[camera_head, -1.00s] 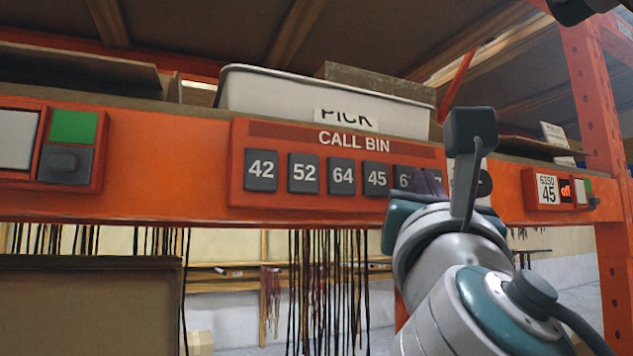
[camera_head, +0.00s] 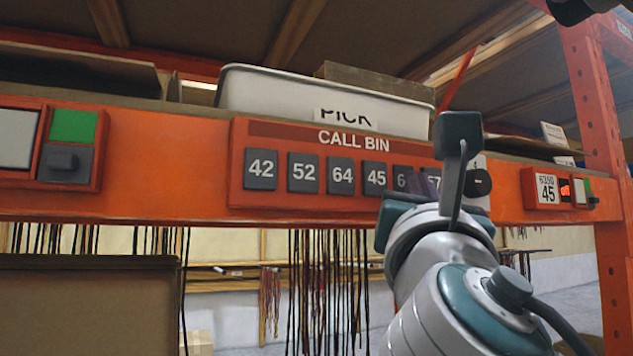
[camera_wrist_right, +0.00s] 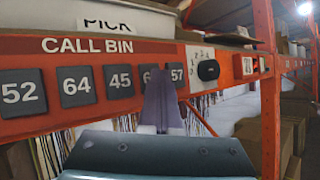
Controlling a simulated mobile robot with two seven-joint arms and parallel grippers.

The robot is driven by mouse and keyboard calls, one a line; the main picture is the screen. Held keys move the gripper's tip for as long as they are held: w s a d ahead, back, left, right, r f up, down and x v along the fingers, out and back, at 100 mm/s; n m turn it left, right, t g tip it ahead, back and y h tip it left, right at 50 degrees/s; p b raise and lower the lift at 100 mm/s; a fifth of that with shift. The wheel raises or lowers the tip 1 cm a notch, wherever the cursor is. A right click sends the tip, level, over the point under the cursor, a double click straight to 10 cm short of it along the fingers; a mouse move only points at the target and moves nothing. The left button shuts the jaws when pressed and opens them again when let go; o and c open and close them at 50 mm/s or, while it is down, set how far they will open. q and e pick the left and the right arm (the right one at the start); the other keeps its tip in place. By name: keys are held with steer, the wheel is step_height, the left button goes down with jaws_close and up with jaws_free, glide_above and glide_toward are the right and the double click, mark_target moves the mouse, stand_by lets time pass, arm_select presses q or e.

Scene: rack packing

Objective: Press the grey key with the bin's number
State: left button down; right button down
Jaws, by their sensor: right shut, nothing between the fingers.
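The orange CALL BIN panel (camera_head: 237,190) carries a row of grey keys. The key 42 (camera_head: 261,169), key 52 (camera_head: 303,172), key 64 (camera_head: 341,175) and key 45 (camera_head: 376,178) read clearly; key 45 also shows in the right wrist view (camera_wrist_right: 120,82). A further key (camera_head: 400,178), starting with 6, is partly hidden by my right gripper (camera_head: 424,184). Key 57 (camera_wrist_right: 177,75) is at the row's right end. My right gripper is shut and empty, its fingers in front of the last two keys, right of key 45. I cannot tell whether it touches. My left gripper is out of view.
A white label (camera_head: 546,188) reading 45 is on the beam at right, beside a small lit display. A white bin (camera_head: 290,95) marked PICK stands above the panel. A black round knob (camera_wrist_right: 208,70) is right of the keys. An orange upright (camera_head: 597,120) stands at right.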

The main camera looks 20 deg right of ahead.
steer(key=shift+s, duration=0.2)
steer(key=shift+s+p, duration=0.4)
steer(key=shift+s, duration=0.25)
steer(key=s, duration=0.1)
steer(key=s+p, duration=0.1)
steer(key=s, duration=0.3)
steer(key=shift+d, duration=0.25)
stand_by(0.7)
